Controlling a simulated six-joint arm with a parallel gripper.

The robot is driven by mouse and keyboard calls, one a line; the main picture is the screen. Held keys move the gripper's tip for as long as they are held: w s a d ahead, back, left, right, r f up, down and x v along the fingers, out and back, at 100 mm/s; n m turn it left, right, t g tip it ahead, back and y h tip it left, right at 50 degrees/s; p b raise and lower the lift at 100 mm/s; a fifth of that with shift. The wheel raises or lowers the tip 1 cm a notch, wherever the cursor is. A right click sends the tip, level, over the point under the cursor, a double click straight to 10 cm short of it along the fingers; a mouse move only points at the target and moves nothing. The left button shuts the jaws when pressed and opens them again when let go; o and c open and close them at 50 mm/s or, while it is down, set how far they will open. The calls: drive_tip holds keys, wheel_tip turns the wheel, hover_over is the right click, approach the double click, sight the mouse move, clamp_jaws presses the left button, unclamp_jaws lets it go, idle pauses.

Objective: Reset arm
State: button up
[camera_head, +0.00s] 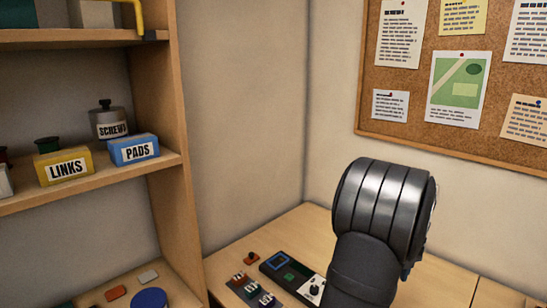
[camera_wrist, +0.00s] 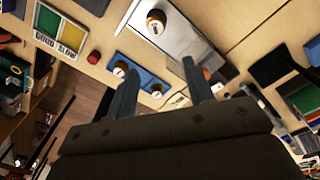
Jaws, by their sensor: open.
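My gripper (camera_wrist: 160,66) shows in the wrist view with its two dark fingers apart and nothing between them. It is above a wooden table, and the table's surface shows beyond the fingertips. In the head view my arm's grey, ribbed link rises at the lower right, and my gripper is not seen there. A dark board with several small connectors (camera_head: 253,290) lies on the table left of my arm. Beside it is a black control box (camera_head: 288,274) with a blue-edged screen. My arm may hide part of that box.
A wooden shelf (camera_head: 160,120) stands at the left, holding a yellow LINKS box (camera_head: 63,165), a blue PADS box (camera_head: 133,149) and a SCREWS jar (camera_head: 110,122). A cork board (camera_head: 400,120) hangs behind my arm. The wrist view shows a GOOD/SLOW sign (camera_wrist: 60,30) and a red button (camera_wrist: 94,57).

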wheel_tip(320, 180, up, 6)
drive_tip(key=a+n, duration=0.1)
drive_tip(key=n, duration=0.4)
drive_tip(key=shift+w+r+n, duration=0.25)
drive_tip(key=shift+w+n, duration=0.05)
drive_tip(key=shift+n, duration=0.1)
idle(0.5)
wheel_tip(320, 180, down, 9)
drive_tip(key=d+m, duration=0.1)
drive_tip(key=m, duration=0.4)
drive_tip(key=shift+s+m, duration=0.3)
drive_tip(key=shift+m, duration=0.1)
drive_tip(key=shift+r, duration=0.15)
